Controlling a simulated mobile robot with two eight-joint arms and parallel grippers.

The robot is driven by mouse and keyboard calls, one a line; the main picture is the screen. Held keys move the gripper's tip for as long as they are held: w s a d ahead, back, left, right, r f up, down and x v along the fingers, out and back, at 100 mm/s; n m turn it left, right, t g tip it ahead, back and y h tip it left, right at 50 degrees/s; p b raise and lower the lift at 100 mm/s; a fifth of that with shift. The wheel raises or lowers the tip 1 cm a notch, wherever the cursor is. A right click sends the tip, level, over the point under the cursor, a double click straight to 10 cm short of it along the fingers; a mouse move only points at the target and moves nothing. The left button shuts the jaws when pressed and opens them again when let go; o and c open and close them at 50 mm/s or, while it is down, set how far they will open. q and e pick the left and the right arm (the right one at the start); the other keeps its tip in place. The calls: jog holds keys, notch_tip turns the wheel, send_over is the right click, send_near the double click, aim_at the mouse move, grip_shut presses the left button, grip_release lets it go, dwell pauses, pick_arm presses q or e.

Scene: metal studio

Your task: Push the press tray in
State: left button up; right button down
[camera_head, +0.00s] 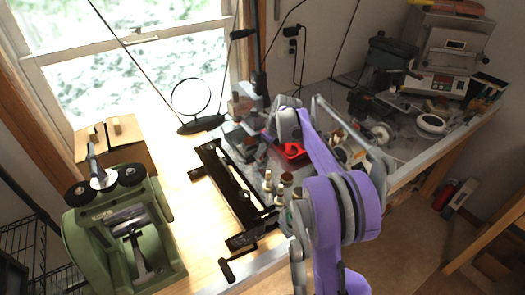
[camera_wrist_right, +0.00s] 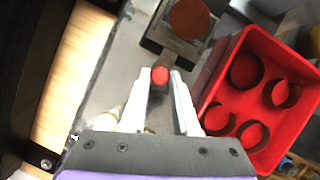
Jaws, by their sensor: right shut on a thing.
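The press tray (camera_wrist_right: 154,43) shows at the top of the right wrist view as a dark-edged grey plate bearing a round reddish-brown disc (camera_wrist_right: 188,18). A short dark handle with a red end (camera_wrist_right: 160,76) points from it towards me. My right gripper (camera_wrist_right: 161,88) has its two pale fingers on either side of this handle and is shut on it. In the head view, the gripper's end is small and partly hidden by my purple arm, near the small press on the bench. My left gripper is not in view.
A red bin (camera_wrist_right: 298,124) with several dark rings stands close to the right of my fingers. A long black tool (camera_head: 232,190) lies on the bench to the left. A green machine (camera_head: 122,235) stands at the front left. Light wood is clear between them.

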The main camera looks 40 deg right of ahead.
aim_at(248, 138)
dwell(0.4)
jog(key=w+p, duration=0.1)
jog(key=w, duration=0.2)
jog(key=w+p, duration=0.1)
jog(key=w, duration=0.2)
jog(key=w+d, duration=0.1)
jog(key=w, duration=0.2)
jog(key=shift+w+r+p, duration=0.2)
jog(key=shift+w+p, duration=0.05)
jog(key=shift+p, duration=0.15)
jog(key=shift+w+d+f, duration=0.1)
jog(key=shift+w+d, duration=0.05)
jog(key=shift+w, duration=0.3)
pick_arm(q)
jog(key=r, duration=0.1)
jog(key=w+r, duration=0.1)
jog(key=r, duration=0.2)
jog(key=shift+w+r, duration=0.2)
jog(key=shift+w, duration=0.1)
pick_arm(e)
jog(key=shift+s, duration=0.1)
jog(key=c, duration=1)
grip_release()
jog(key=shift+c, duration=0.2)
jog(key=o, duration=0.4)
jog(key=shift+f, duration=0.1)
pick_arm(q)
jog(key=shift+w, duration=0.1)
